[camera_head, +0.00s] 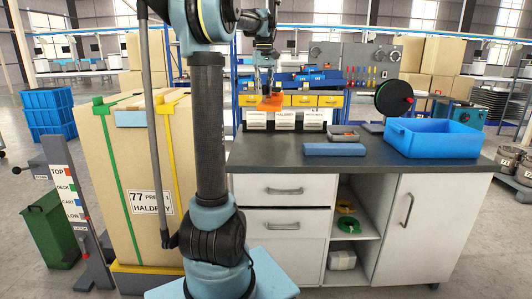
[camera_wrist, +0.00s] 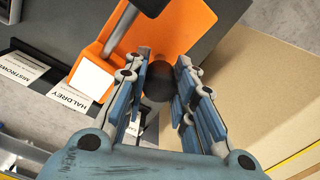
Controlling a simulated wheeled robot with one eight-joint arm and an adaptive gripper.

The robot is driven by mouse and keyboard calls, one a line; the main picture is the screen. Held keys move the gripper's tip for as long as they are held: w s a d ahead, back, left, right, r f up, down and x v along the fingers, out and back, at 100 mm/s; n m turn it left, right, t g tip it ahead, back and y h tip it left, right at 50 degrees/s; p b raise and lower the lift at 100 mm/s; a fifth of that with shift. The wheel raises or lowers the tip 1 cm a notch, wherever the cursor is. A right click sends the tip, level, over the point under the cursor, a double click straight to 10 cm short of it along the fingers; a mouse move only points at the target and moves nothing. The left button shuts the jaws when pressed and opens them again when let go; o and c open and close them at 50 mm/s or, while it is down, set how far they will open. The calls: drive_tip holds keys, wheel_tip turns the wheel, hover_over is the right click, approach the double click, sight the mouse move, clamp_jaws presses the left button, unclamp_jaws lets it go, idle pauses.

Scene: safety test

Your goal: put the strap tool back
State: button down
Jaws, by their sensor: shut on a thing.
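The strap tool (camera_head: 271,102) is orange, with a grey lever bar and a white patch in the wrist view (camera_wrist: 180,28). My gripper (camera_head: 265,86) is shut on it from above, at the back left of the bench. In the wrist view my gripper's fingers (camera_wrist: 159,82) stand either side of a dark round part beside the orange body. The tool is just above a row of three white name cards (camera_head: 285,119); one reads HALDREY (camera_wrist: 72,101). Whether the tool touches anything below is unclear.
A blue bin (camera_head: 432,138), a black reel (camera_head: 394,98) and a blue flat case (camera_head: 334,150) are on the dark bench (camera_head: 290,163). A tall strapped carton (camera_head: 120,180) stands left of the bench. The bench's front left is clear.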

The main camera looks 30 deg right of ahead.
sight(260, 103)
drive_tip(key=shift+n, duration=0.7)
drive_tip(key=f, duration=0.3)
drive_tip(key=a+f, duration=0.1)
drive_tip(key=f, duration=0.2)
drive_tip(key=a+f, duration=0.1)
drive_tip(key=f, duration=0.2)
drive_tip(key=shift+s, duration=0.25)
drive_tip(key=shift+f, duration=5.05)
drive_tip(key=c, duration=1.3)
unclamp_jaws()
drive_tip(key=shift+c, duration=0.2)
